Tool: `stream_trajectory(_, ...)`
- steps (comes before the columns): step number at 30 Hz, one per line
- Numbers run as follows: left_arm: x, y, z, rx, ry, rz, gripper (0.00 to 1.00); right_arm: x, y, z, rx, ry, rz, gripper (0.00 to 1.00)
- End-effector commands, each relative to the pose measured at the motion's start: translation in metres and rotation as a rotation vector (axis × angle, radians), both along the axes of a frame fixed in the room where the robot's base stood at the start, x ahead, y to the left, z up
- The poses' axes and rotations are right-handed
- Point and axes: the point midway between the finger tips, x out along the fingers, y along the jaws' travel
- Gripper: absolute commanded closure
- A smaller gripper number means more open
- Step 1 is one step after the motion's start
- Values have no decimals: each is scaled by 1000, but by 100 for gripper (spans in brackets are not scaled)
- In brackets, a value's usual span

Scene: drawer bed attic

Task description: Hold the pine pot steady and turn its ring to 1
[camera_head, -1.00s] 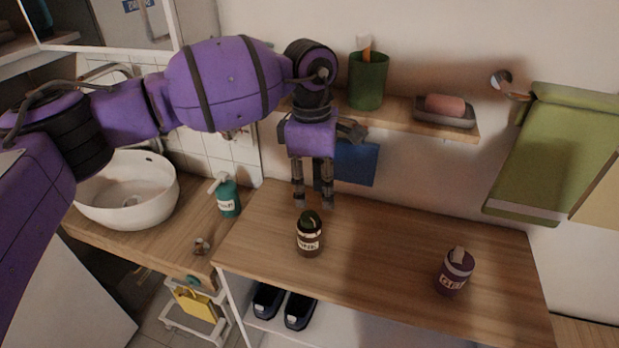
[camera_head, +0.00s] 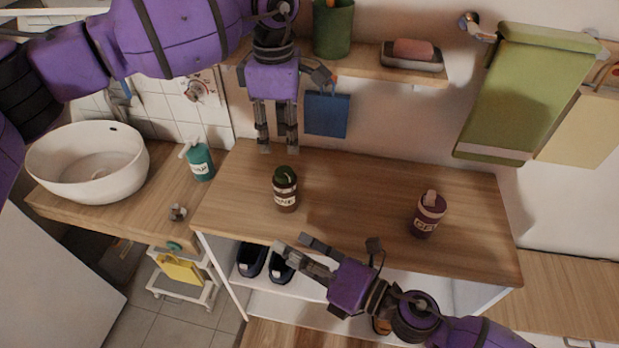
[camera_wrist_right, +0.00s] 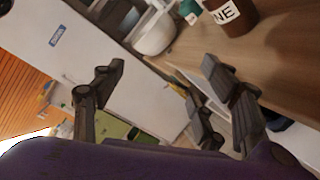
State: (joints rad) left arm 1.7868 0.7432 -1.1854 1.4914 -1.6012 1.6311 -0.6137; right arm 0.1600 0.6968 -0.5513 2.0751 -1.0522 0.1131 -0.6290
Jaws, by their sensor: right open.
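The pine pot (camera_head: 286,192) is a small dark brown jar with a green top and a white label, upright on the wooden counter. Only part of its lettering reads, and no ring setting can be made out. It also shows at the top of the right wrist view (camera_wrist_right: 235,20), cut off by the edge. My left gripper (camera_head: 278,149) points down behind and above the pot, open and empty, not touching it. My right gripper (camera_head: 291,244) is open and empty, at the counter's front edge, in front of and below the pot.
A similar purple jar (camera_head: 428,214) stands to the right on the wooden counter (camera_head: 350,190). A wall shelf with a green cup (camera_head: 333,30) and soap dish (camera_head: 411,60) is behind. A teal soap bottle (camera_head: 200,161) and white basin (camera_head: 88,163) are left. The counter between the jars is clear.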

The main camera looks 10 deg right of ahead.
Motion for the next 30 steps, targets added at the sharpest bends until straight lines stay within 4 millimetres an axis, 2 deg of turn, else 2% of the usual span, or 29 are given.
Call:
stream_trajectory(1,0,0,0,0,0,0,69,25,-4,12,-135,-177,20,33)
stream_trajectory(3,0,0,0,0,0,0,69,53,-12,24,-291,-375,15,33)
stream_trajectory(6,0,0,0,0,0,0,69,87,-24,40,-460,-585,-11,33)
stream_trajectory(10,0,0,0,0,0,0,69,113,-36,55,-594,-742,-41,33)
stream_trajectory(14,0,0,0,0,0,0,69,124,-41,61,-651,-806,-57,33)
stream_trajectory(20,0,0,0,0,0,0,69,125,-41,47,-656,-806,-60,33)
stream_trajectory(23,0,0,0,0,0,0,69,125,-41,35,-651,-803,-64,33)
stream_trajectory(30,0,0,0,0,0,0,69,125,-41,-10,-652,-801,-63,33)
